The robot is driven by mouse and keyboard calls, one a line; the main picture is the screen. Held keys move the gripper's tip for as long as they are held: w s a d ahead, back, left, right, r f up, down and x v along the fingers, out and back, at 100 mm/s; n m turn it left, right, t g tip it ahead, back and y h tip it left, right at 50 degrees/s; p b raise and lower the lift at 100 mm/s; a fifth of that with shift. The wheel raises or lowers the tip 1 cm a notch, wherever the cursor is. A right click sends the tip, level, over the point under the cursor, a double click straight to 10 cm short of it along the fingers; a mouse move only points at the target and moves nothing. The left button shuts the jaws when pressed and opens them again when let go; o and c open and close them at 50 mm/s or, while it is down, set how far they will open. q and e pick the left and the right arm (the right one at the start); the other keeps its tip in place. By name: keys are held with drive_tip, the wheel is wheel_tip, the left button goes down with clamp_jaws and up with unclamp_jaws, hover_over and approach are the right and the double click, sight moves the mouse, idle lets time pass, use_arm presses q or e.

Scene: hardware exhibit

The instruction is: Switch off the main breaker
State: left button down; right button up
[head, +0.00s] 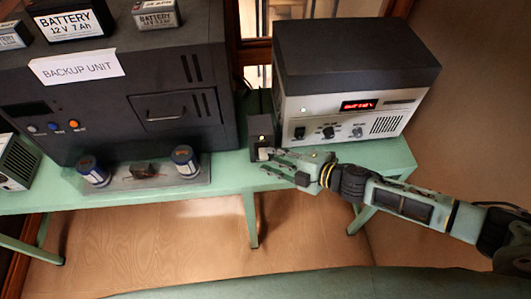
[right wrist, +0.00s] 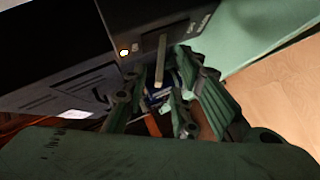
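A small black box (head: 262,130) with a pale switch lever stands on the green bench between the backup unit and the grey radio-like device; it looks like the breaker. In the right wrist view its dark face (right wrist: 150,22) shows a lit orange lamp and a light lever (right wrist: 161,60) sticking out. My right gripper (head: 266,167) is at the front of this box, its fingers pointing left. In the right wrist view my right gripper (right wrist: 160,88) has its fingers apart, with the lever near the gap between their tips. I cannot tell whether they touch it. My left gripper is not in view.
The backup unit (head: 122,85) stands left, with batteries on top. The grey device (head: 352,75) with a red display is close on the right. A tray (head: 150,182) with two blue-and-white cylinders lies in front of the backup unit. The green bench (head: 215,185) is narrow.

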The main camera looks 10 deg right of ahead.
sight(266, 155)
drive_tip(key=shift+x, duration=1.8)
clamp_jaws()
